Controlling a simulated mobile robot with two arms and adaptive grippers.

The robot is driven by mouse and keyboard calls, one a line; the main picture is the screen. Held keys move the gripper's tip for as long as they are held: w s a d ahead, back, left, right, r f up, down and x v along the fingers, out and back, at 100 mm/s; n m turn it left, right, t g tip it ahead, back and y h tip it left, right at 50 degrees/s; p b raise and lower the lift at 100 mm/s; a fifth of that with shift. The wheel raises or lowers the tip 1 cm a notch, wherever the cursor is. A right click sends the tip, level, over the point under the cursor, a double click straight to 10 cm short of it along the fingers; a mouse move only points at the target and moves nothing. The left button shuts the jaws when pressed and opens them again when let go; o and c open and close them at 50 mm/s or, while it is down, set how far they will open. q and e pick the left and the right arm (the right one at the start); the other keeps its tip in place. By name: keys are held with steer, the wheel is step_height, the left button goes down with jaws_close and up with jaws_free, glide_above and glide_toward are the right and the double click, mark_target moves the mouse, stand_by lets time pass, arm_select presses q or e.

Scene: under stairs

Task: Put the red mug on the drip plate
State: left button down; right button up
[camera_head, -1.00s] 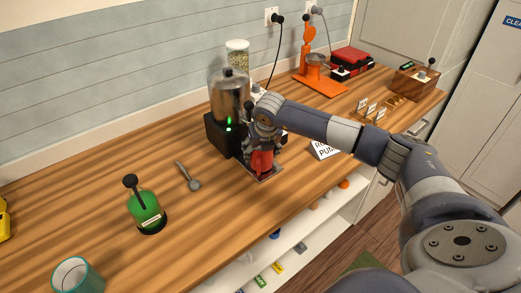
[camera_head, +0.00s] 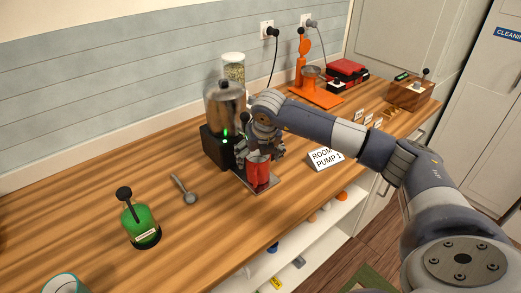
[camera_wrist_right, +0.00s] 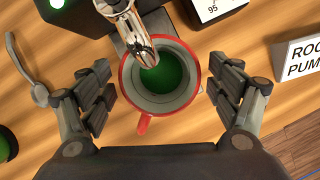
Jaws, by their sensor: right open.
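The red mug (camera_head: 258,176) stands upright on the drip plate (camera_head: 271,186) at the foot of the dispenser (camera_head: 215,148). In the right wrist view the mug (camera_wrist_right: 143,122) shows from above, with its handle towards my gripper and green inside. The metal spout (camera_wrist_right: 133,30) reaches over its rim. My right gripper (camera_head: 258,154) is over the mug in the head view. In the right wrist view its fingers (camera_wrist_right: 160,95) are spread on either side of the mug, apart from it. My left gripper is not in view.
A white "ROOM PUMP 1" sign (camera_head: 325,158) stands right of the mug. An orange stand (camera_head: 315,92) and a red box (camera_head: 347,70) are behind. The counter's front edge is close.

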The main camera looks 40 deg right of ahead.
steer(key=shift+b+v, duration=0.9)
steer(key=shift+v, duration=2.85)
